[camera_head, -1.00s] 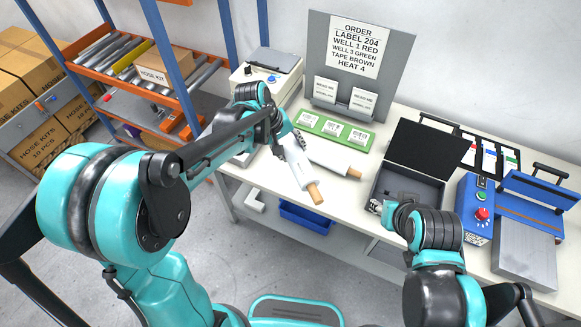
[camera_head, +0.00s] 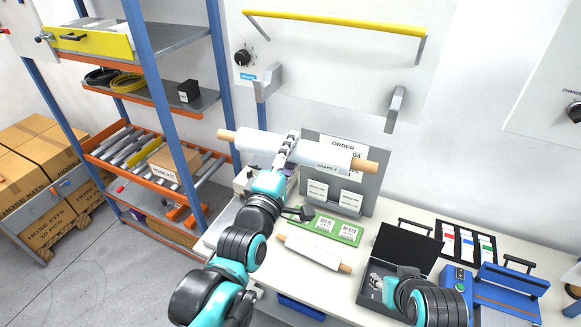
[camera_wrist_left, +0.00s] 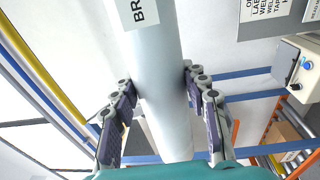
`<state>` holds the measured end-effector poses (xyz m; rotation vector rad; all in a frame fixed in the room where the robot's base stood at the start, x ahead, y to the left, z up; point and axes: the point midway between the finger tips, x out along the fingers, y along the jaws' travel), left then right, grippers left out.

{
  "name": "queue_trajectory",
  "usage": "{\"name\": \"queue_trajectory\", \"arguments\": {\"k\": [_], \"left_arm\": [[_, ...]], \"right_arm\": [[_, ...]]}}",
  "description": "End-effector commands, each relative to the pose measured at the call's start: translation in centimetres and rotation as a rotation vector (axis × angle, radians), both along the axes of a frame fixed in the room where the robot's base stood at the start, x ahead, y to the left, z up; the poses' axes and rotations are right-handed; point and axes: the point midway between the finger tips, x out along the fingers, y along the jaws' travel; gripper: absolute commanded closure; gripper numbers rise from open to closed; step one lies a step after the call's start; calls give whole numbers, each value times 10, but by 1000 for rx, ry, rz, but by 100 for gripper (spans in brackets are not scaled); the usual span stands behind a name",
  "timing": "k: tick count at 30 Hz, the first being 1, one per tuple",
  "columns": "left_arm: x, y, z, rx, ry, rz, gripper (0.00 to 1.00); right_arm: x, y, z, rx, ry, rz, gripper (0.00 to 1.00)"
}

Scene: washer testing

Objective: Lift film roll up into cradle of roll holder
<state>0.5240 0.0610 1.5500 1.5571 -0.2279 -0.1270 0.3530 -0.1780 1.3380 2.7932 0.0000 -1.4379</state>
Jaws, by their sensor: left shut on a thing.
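My left gripper (camera_head: 284,152) is shut around the middle of a white film roll (camera_head: 325,154) with tan core ends, held up in front of the wall. In the left wrist view the roll (camera_wrist_left: 160,80) runs between the two fingers, with part of a "BR" label showing. The roll holder has a left cradle bracket (camera_head: 268,82) and a right cradle bracket (camera_head: 396,108) on the wall. The roll is below and in front of both brackets, apart from them, its right end tilted lower.
A yellow bar (camera_head: 335,22) spans the wall above the brackets. A second white roll (camera_head: 315,252) lies on the bench beside a green card tray (camera_head: 331,227). A grey order board (camera_head: 368,185) stands behind the held roll. A blue-posted shelf (camera_head: 150,90) stands at the left.

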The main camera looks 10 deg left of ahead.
Motion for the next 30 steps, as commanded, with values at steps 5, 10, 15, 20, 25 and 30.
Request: {"name": "queue_trajectory", "arguments": {"k": [5, 10, 15, 20, 25, 30], "left_arm": [[-25, -4, 77, -26, -109, -29, 100], [-42, -7, 115, -43, -165, -68, 100], [-48, -9, 128, -52, -183, -87, 100], [-41, -11, 127, -53, -185, -89, 100], [-27, -16, 125, -53, -185, -89, 100], [-12, -20, 126, -53, -184, -89, 100]], "right_arm": [[0, 0, 39, 0, 0, 0, 60], [0, 0, 54, 0, 0, 0, 60], [0, 0, 57, 0, 0, 0, 60], [0, 0, 49, 0, 0, 0, 60], [0, 0, 38, 0, 0, 0, 60], [0, 0, 30, 0, 0, 0, 60]]}}
